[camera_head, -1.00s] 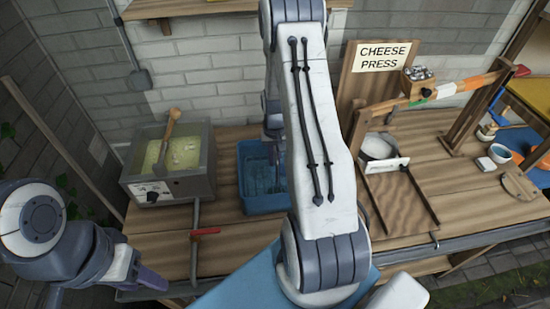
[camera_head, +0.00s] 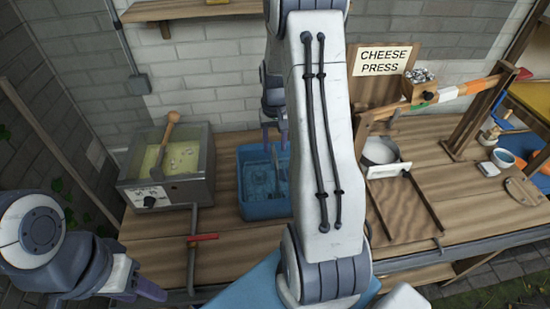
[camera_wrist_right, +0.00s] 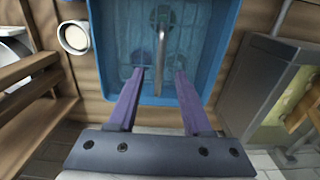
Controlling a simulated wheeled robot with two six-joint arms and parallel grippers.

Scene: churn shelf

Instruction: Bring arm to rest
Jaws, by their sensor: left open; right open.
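My right arm reaches forward through the middle of the head view. Its gripper (camera_head: 274,138) is over the blue tub (camera_head: 262,210), with its fingers apart and nothing between them. In the right wrist view my purple fingers (camera_wrist_right: 159,78) are spread above the near side of the tub (camera_wrist_right: 215,50). A grey metal bar (camera_wrist_right: 161,45) and faint round shapes show inside the tub. My left gripper (camera_head: 142,291) is open and empty at the lower left, near the bench's front edge. My right arm hides part of the bench.
A grey vat (camera_head: 180,185) with yellowish contents and a wooden paddle (camera_head: 165,140) stands left of the tub. A cream cup (camera_wrist_right: 74,37) is beside the tub.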

